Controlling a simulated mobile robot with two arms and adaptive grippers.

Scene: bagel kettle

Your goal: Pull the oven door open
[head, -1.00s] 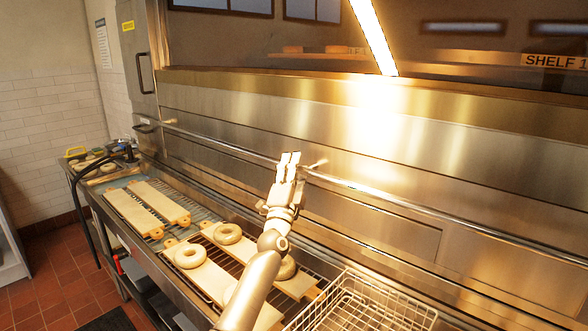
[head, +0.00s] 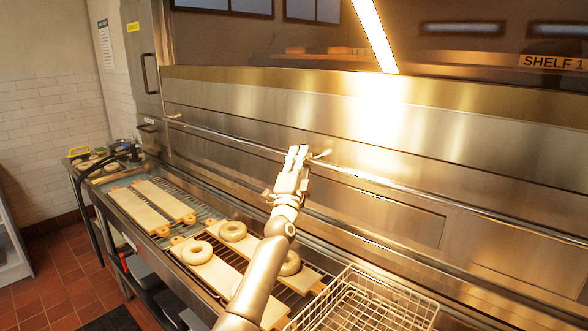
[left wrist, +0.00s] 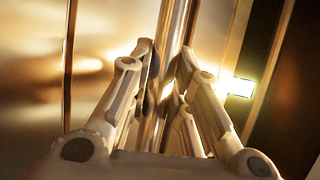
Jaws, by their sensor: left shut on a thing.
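The oven's wide stainless steel front (head: 255,112) fills the middle and right of the head view. A long horizontal bar handle (head: 420,192) runs along it, below the dark window. My left gripper (head: 297,156) is at this bar, beside a small bracket (head: 320,155). In the left wrist view the bar (left wrist: 173,35) passes between the two fingers (left wrist: 160,85), and they are shut on it. The fingers hide part of the bar. I cannot tell whether the door stands slightly open. My right gripper is not in view.
An empty wire basket (head: 365,300) stands near my left forearm. A "SHELF 1" label (head: 553,62) is at upper right. Open tiled floor (head: 50,270) lies at left.

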